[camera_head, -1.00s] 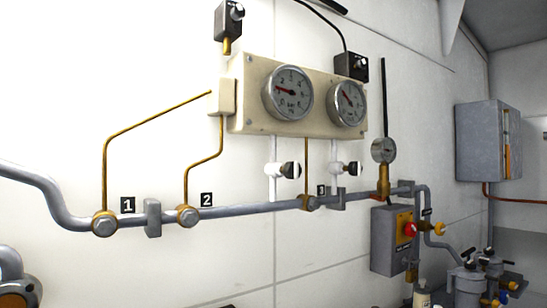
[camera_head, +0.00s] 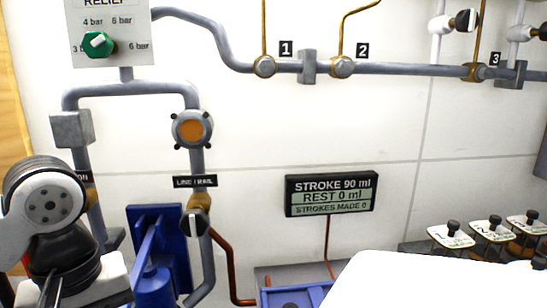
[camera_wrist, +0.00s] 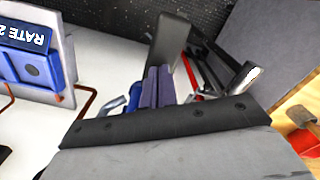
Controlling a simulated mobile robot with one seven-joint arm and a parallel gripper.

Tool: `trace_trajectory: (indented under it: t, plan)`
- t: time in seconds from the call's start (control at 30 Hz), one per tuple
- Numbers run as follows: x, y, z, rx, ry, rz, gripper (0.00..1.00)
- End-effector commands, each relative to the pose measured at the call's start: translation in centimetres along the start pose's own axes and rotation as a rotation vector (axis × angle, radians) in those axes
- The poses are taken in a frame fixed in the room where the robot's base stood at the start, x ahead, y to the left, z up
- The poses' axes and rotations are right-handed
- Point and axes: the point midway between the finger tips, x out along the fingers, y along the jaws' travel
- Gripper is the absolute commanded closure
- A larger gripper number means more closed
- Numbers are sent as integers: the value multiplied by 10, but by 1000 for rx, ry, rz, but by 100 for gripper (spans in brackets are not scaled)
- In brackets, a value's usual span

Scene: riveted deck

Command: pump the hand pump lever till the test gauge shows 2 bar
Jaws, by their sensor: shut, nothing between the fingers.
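The blue body that looks like the hand pump (camera_head: 150,275) stands at the lower left of the head view; I cannot clearly pick out its lever. The stroke display (camera_head: 330,196) on the wall reads stroke 90 ml, rest 0 ml, strokes made 0. The test gauge is outside both current views. My gripper (camera_wrist: 157,78) shows in the wrist view, its dark fingers together and empty. A blue unit (camera_wrist: 30,65) with a partly cut "RATE 2" label is left of the fingers. In the head view my arm covers the lower left corner.
The relief panel (camera_head: 112,30) has a green knob (camera_head: 98,44). A line/rail valve (camera_head: 195,218) with a black handle sits on the pipe near the blue body. Several labelled tags (camera_head: 451,236) stand at the right.

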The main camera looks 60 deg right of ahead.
Motion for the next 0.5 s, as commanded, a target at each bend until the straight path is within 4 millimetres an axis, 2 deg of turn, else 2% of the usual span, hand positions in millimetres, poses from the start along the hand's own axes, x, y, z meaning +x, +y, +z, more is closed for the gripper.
trace_trajectory:
  t: [0.03, 0.2, 0.37, 0.5]
  plan:
    - [10, 0, 0, 0, -2, -1, 100]
    - [25, 0, 0, 1, -2, -2, 100]
    - [17, 0, 0, 1, -3, -3, 100]
    - [3, 0, 0, 1, -2, -3, 100]
